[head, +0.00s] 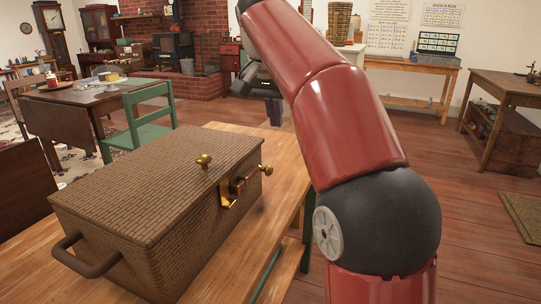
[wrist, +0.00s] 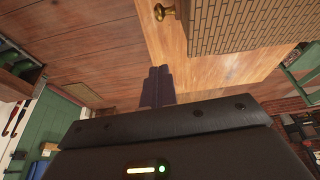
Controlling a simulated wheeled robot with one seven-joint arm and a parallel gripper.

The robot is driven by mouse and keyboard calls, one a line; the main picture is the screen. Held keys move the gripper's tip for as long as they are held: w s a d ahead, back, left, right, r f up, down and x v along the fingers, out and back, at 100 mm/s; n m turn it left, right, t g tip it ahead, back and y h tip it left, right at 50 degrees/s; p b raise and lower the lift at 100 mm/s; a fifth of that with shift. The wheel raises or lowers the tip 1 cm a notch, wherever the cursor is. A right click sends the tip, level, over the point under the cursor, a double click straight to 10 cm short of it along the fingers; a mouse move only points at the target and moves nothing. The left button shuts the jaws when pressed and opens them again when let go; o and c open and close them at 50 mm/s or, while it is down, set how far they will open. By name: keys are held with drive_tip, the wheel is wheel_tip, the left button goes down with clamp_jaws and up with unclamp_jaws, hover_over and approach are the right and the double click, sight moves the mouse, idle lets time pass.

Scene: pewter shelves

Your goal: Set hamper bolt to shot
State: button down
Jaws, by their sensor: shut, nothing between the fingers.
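The hamper (head: 150,194) is a brown woven box with a shut lid, standing on a wooden table. A brass knob (head: 204,161) stands on its lid. The brass bolt (head: 243,182) is on the hamper's right-hand face, with a round knob (head: 267,170) at its right end. I cannot tell its setting. My gripper (head: 274,112) is up beyond the hamper, partly hidden by my red arm. In the wrist view its fingers (wrist: 157,82) are together and empty, apart from the hamper (wrist: 250,27). A brass knob (wrist: 160,12) shows at the hamper's edge there.
The wooden table (head: 262,222) has a bare strip right of the hamper. A dark handle (head: 85,255) sticks out at its near left end. A green chair (head: 145,117) and a dark table (head: 65,108) stand behind. Open floor (head: 440,185) lies to the right.

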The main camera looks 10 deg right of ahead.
drive_tip(key=shift+w+r+m, duration=0.25)
drive_tip(key=shift+w+m, duration=0.15)
drive_tip(key=shift+w, duration=0.4)
drive_tip(key=shift+f, duration=0.1)
wheel_tip(320, 180, down, 10)
drive_tip(key=b, duration=0.2)
drive_tip(key=shift+s+a+b, duration=0.15)
drive_tip(key=shift+s+b, duration=0.05)
drive_tip(key=shift+b, duration=0.15)
drive_tip(key=shift+s+f, duration=0.1)
